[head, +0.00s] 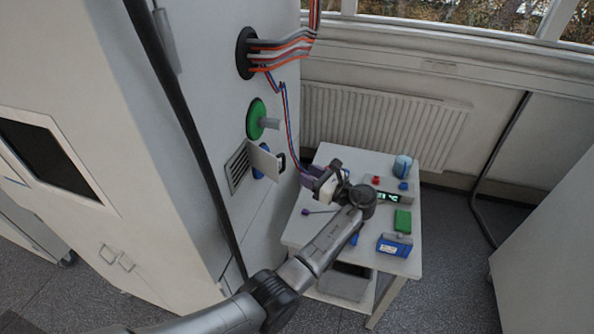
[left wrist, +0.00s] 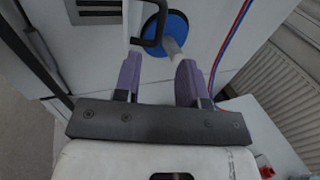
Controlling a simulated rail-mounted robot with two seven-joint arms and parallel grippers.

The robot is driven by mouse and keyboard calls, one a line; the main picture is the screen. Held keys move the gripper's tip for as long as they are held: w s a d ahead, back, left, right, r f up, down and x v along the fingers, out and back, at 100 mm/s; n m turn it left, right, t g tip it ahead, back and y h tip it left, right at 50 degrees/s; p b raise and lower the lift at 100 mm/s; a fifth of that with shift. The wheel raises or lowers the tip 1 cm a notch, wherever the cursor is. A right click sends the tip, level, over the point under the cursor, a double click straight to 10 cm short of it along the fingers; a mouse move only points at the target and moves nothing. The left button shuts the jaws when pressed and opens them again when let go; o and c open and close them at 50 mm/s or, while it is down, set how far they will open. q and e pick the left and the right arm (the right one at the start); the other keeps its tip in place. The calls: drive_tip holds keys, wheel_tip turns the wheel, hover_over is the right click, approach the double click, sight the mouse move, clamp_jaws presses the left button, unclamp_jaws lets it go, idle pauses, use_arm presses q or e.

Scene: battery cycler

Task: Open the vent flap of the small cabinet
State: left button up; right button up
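The small cabinet (head: 215,75) has a louvred vent (head: 237,168) in its side. Its pale vent flap (head: 264,160) stands out from the wall at an angle, with the louvres bare beside it. The flap carries a black handle (head: 282,162). In the left wrist view the handle (left wrist: 152,28) is ahead of the fingers, and part of the vent (left wrist: 97,12) shows at the top left. My left gripper (head: 308,174) is just right of the handle, apart from it. Its purple fingers (left wrist: 159,80) are open with nothing between them. My right gripper is not in view.
A green disc (head: 256,118) with a grey stub projects above the flap; a blue disc (left wrist: 178,32) is partly behind it. Cables (head: 282,48) hang above. A white table (head: 330,155) under my left arm holds several small items. A radiator (head: 375,125) stands behind.

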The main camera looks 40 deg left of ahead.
use_arm(q)
drive_tip(key=shift+w+d, duration=0.1)
drive_tip(key=shift+d, duration=1)
